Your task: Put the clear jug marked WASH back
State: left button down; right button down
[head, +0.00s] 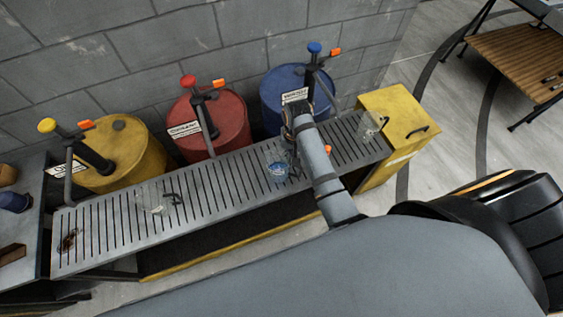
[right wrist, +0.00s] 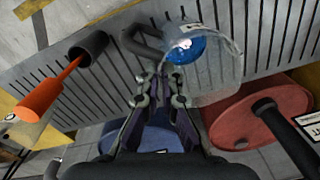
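A clear jug with blue liquid (head: 278,168) stands on the slatted grate (head: 225,185), below the blue drum. My right gripper (head: 291,143) is beside it, partly hidden by its own arm. In the right wrist view the same jug (right wrist: 205,62) is just beyond my right gripper (right wrist: 163,98), its dark handle toward the left. The fingers are apart with nothing visible between them. Two more clear jugs stand on the grate, one at left (head: 152,202) and one at the right end (head: 369,127). I cannot read WASH on any jug. My left gripper is not in view.
Yellow (head: 125,150), red (head: 222,122) and blue (head: 285,88) drums with pumps and orange levers stand behind the grate. A yellow cabinet (head: 398,120) adjoins its right end. A small brown item (head: 68,241) lies at its left end. Bare slats lie between the jugs.

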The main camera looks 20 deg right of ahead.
notch_tip(320, 180, up, 6)
jog(key=w+a+r+m+p, duration=0.15)
jog(key=m+p, duration=0.25)
jog(key=m, duration=0.5)
jog(key=shift+w+d+f+p, duration=0.1)
jog(key=shift+f+p, duration=0.1)
jog(key=shift+f, duration=2.6)
jog(key=shift+w+f+p, duration=0.1)
jog(key=shift+f+p, duration=0.1)
jog(key=shift+f, duration=2.55)
jog(key=shift+s, duration=0.1)
jog(key=c, duration=2)
grip_release()
jog(key=shift+f, duration=0.15)
jog(key=o, duration=0.5)
